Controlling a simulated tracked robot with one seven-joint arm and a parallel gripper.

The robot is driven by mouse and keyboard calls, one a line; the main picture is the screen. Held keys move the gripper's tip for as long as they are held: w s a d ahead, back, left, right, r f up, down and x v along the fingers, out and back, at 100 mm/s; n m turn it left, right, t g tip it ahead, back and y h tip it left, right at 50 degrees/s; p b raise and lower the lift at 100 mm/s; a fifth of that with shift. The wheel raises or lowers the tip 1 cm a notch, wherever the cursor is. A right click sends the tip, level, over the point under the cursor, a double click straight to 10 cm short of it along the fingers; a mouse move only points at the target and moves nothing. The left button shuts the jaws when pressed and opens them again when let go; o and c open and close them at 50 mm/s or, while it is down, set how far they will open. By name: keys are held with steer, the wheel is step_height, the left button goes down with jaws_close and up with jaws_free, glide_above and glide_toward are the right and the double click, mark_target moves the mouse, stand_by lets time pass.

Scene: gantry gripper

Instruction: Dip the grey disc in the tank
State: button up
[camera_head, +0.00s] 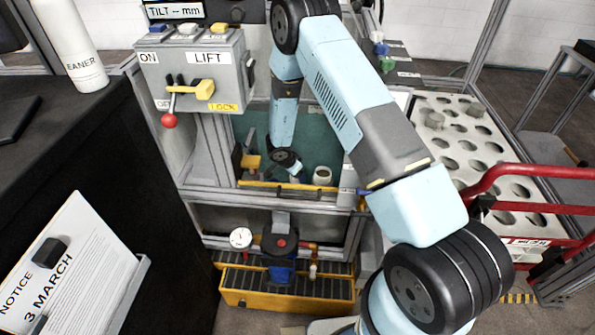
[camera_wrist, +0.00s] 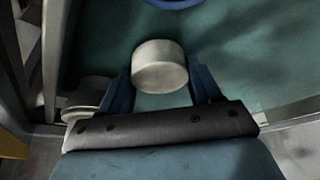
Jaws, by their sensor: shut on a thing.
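My gripper (camera_wrist: 162,90) is shut on a pale grey disc (camera_wrist: 159,64), a thick round piece held between its two blue fingers in the wrist view. The tank (camera_head: 318,150) has a teal inside and stands in the middle of the head view, within a metal frame. My gripper also shows in the head view (camera_head: 296,174), low inside the tank's opening near its yellow front edge. There the disc is mostly hidden by my gripper. I cannot tell whether the disc touches any liquid.
A whitish cylinder (camera_head: 322,176) stands just right of my gripper. A control box (camera_head: 195,75) with LIFT and LOCK labels is at the upper left. A perforated rack (camera_head: 450,145) and red rails (camera_head: 530,170) are at right. A dark counter (camera_head: 85,150) fills the left.

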steer(key=shift+f, duration=2.4)
steer(key=shift+r, duration=0.1)
stand_by(0.8)
step_height(320, 180, up, 18)
stand_by(1.8)
stand_by(1.0)
